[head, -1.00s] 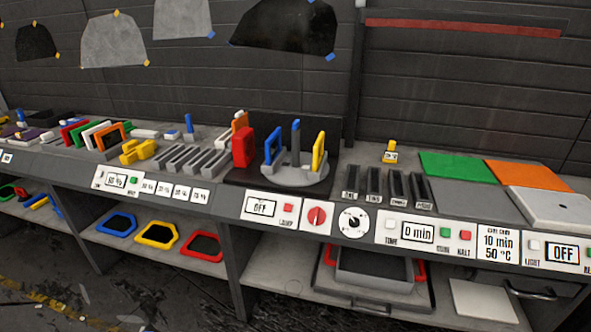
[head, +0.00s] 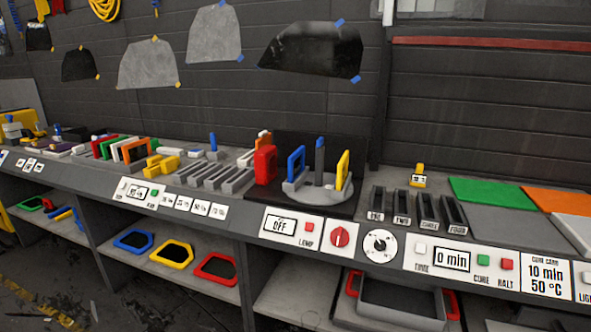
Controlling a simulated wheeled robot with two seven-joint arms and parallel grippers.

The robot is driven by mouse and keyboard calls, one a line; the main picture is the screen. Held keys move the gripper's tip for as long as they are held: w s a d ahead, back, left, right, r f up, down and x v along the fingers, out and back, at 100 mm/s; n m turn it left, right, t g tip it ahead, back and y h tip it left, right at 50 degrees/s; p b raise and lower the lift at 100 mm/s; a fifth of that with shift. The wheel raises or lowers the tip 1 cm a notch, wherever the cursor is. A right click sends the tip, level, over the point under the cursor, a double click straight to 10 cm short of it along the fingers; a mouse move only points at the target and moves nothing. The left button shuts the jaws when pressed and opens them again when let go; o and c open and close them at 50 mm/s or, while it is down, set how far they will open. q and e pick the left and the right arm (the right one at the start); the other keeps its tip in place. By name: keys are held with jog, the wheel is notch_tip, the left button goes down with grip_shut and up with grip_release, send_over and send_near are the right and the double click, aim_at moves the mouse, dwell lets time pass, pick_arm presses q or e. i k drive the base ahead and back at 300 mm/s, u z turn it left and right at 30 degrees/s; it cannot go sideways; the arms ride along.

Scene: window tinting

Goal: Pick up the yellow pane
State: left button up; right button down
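A yellow-framed pane (head: 343,170) stands upright on the right side of the round grey turntable (head: 318,200), seen nearly edge-on. A blue-framed pane (head: 296,163) stands at the turntable's left, with a dark grey upright post between them. A second yellow-framed pane (head: 172,253) with a dark middle lies on the lower shelf, between a blue-framed pane (head: 134,242) and a red-framed pane (head: 216,268). Neither of my grippers is in view, and nothing is seen touching either yellow pane.
A red-framed piece (head: 265,165) stands just left of the turntable. Grey slotted racks (head: 212,178) lie further left, and dark numbered slots (head: 415,208) lie to the right. A control panel (head: 300,230) runs along the bench front. Green (head: 490,192) and orange mats lie at the right.

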aim_at(342, 165)
jog(key=z, duration=1.75)
jog(key=i, duration=1.15)
jog(key=u, duration=0.4)
